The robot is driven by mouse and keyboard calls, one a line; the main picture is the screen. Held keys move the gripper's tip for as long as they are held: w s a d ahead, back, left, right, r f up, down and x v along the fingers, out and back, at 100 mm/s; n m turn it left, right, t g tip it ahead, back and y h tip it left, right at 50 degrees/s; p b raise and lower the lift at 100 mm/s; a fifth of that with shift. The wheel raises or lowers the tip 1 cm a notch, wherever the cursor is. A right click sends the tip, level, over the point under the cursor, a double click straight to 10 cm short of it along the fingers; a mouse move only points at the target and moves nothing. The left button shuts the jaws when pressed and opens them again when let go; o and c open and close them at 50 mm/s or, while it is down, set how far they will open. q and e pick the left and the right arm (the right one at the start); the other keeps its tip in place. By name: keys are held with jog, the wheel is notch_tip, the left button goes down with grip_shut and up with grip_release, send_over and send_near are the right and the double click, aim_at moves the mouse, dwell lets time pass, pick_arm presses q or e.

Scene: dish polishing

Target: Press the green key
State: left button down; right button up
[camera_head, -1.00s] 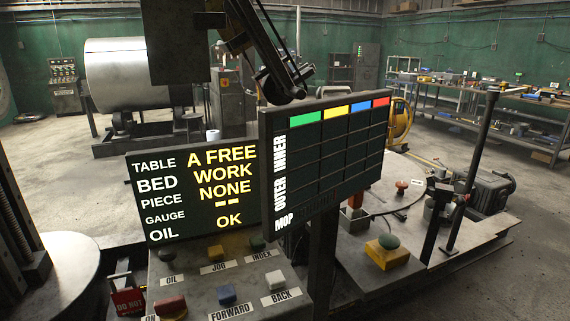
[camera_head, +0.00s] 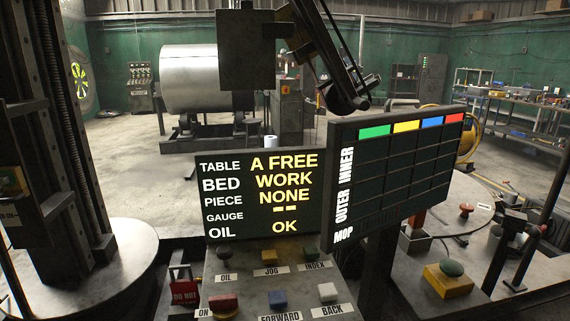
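Two rows of keys sit on the grey console. The key above the INDEX label (camera_head: 312,254) is dark green. The back row also has a dark key (camera_head: 224,264) above OIL and a yellow key (camera_head: 269,256) above JOG. The front row has a red key (camera_head: 223,302) by ON, a blue key (camera_head: 277,299) above FORWARD and a white key (camera_head: 328,292) above BACK. Neither of my grippers is in view.
A status screen (camera_head: 258,195) stands behind the keys, reading TABLE A FREE, BED WORK, PIECE NONE, OIL OK. A tilted board (camera_head: 392,175) with coloured headers stands right of it. A round table (camera_head: 120,262) is at the left. A dark jointed arm (camera_head: 340,80) hangs above.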

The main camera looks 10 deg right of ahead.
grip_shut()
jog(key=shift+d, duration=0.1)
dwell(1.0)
